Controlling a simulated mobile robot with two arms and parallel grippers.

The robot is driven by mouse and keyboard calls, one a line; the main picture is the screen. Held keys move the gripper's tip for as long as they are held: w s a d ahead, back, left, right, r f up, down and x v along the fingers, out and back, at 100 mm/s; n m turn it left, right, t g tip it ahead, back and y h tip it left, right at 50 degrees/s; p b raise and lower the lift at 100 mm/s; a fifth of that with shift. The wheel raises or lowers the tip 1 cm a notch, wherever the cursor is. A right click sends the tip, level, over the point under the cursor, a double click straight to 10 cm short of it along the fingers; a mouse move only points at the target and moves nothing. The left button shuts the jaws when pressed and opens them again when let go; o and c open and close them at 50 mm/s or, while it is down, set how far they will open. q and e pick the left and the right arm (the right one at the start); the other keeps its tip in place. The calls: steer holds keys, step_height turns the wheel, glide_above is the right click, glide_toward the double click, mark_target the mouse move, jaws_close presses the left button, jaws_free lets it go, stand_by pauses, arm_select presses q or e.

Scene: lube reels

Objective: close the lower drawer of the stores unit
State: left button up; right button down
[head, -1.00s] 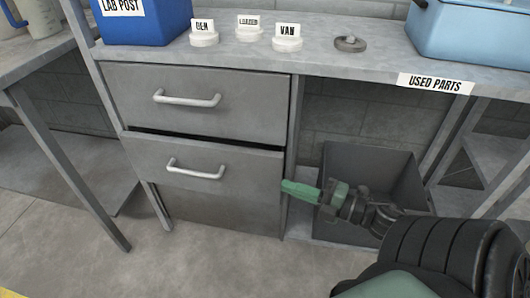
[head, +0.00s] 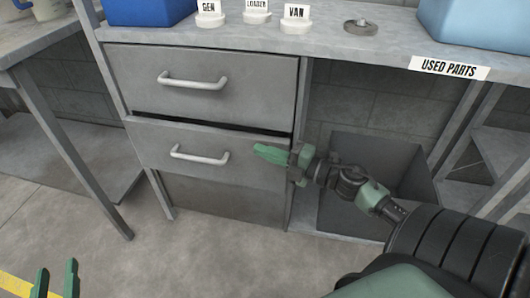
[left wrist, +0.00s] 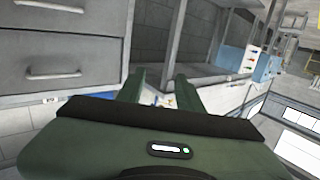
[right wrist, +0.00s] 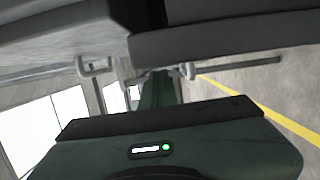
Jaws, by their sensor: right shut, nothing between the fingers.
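The stores unit's lower drawer (head: 150,147) is grey with a pale bar handle (head: 200,155). It stands slightly out, with a dark gap along its top edge below the upper drawer (head: 130,80), which looks shut. My right gripper (head: 258,152) is shut and empty, its green fingertips in front of the right end of the lower drawer's face. I cannot tell whether they touch it. In the right wrist view the shut fingers (right wrist: 158,88) point ahead between blurred grey fronts and handles. My left gripper (head: 56,280) is open and empty at the lower left, away from the drawer.
The grey worktop (head: 330,40) above holds labelled white stands and a metal ring (head: 361,27). Right of the drawers, a grey bin (head: 375,150) sits in an open bay behind my right arm. Table legs (head: 88,160) stand at left. The floor in front is clear.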

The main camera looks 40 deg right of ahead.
mark_target(269, 138)
arm_select(q)
steer(key=shift+d+r, duration=0.1)
steer(key=shift+r, duration=0.25)
arm_select(e)
steer(key=shift+w+d, duration=0.15)
steer(key=shift+d, duration=0.05)
